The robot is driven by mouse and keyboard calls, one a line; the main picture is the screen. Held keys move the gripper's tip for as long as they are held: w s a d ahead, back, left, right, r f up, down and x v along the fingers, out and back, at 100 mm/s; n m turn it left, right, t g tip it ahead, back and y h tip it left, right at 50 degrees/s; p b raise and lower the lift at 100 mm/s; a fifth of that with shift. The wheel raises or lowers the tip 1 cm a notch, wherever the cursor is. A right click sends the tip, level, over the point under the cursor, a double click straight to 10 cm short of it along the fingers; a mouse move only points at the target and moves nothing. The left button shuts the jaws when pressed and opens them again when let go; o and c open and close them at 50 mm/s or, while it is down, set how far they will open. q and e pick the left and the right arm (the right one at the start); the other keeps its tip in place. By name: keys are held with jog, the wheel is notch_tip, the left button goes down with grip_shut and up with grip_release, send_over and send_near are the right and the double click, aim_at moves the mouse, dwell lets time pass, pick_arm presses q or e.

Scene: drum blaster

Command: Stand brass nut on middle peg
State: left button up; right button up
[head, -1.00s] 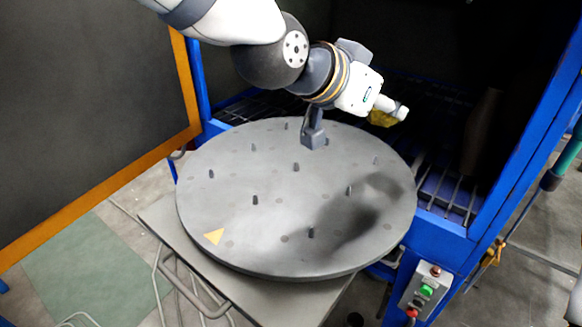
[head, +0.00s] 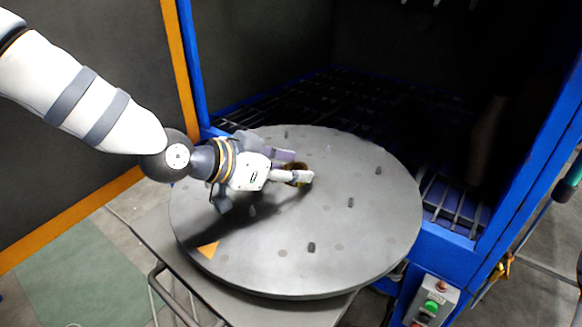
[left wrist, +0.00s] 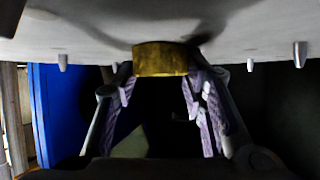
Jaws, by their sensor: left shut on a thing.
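The brass nut (head: 299,166) is a short golden ring at the middle of the round grey turntable (head: 350,265). My left gripper (head: 297,174) is shut on it, reaching in from the left, low over the disc. The nut also shows in the left wrist view (left wrist: 160,60), between the two fingers and close to the disc surface, which appears at the top of that picture. The middle peg is hidden behind the nut and fingers. I cannot tell whether the nut is around the peg or just above it. My right gripper is not in view.
Several short dark pegs stand around the disc, such as one at the front (head: 312,247) and one at the right (head: 351,202). A blue-framed cabinet (head: 460,235) stands behind and to the right. A control box (head: 431,301) is at lower right.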

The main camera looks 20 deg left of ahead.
pick_arm(q)
jog(key=shift+r, duration=0.1)
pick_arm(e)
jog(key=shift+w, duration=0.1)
pick_arm(q)
jog(key=shift+f, duration=0.4)
jog(key=o, duration=1.4)
jog(key=shift+s+f, duration=0.15)
jog(key=shift+c, duration=0.2)
jog(key=shift+f, duration=0.1)
jog(key=shift+f, duration=0.1)
jog(key=s+a+r, duration=0.1)
jog(key=r, duration=0.1)
jog(key=s+a+r+p, duration=0.1)
jog(key=s+r, duration=0.1)
jog(key=s+a+r+p, duration=0.1)
jog(key=r, duration=0.1)
jog(key=shift+s, duration=0.3)
jog(key=s+a, duration=0.2)
jog(key=shift+s+r, duration=0.3)
jog(key=shift+v, duration=0.85)
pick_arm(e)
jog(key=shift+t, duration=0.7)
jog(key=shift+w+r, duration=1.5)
